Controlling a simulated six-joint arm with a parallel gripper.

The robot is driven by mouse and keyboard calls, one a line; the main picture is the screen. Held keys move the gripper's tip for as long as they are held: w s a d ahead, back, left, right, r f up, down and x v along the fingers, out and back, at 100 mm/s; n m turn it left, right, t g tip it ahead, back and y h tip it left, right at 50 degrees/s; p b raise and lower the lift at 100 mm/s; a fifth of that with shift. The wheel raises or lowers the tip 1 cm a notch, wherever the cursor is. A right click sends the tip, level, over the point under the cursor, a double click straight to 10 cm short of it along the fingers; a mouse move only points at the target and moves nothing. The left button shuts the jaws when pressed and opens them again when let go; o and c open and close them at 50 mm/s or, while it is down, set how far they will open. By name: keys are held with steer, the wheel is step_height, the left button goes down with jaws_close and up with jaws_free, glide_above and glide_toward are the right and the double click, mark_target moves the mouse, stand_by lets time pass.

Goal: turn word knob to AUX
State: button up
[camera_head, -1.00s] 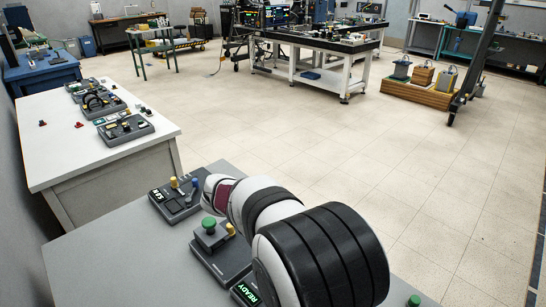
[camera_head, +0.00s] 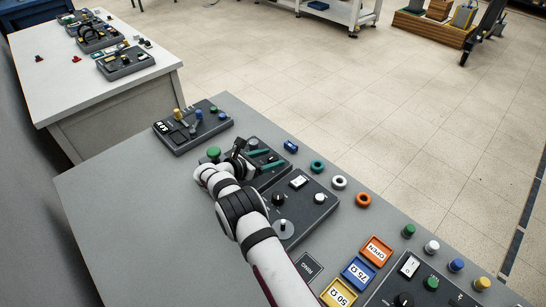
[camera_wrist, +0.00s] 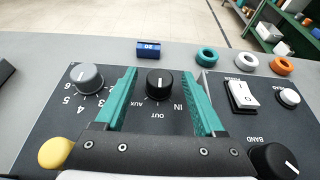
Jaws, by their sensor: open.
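The word knob (camera_wrist: 159,83) is a black round knob with a white mark on top. It sits on a dark panel (camera_wrist: 70,125), with AUX, OUT and IN printed around its near side in the wrist view. I cannot tell for sure which word its mark points at. My gripper (camera_wrist: 160,77) is open, with one teal finger on each side of the knob and a visible gap on both sides. In the head view my gripper (camera_head: 263,160) is low over the same panel, and I cannot clearly pick out the knob there.
Nearby on the panel are a grey numbered knob (camera_wrist: 87,77) and a yellow button (camera_wrist: 55,153). A white rocker switch (camera_wrist: 243,95) and a BAND knob (camera_wrist: 275,160) are to the right. A blue block (camera_wrist: 148,48) and rings (camera_wrist: 208,56) lie beyond the panel.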

steer(key=shift+x, duration=0.85)
jaws_close()
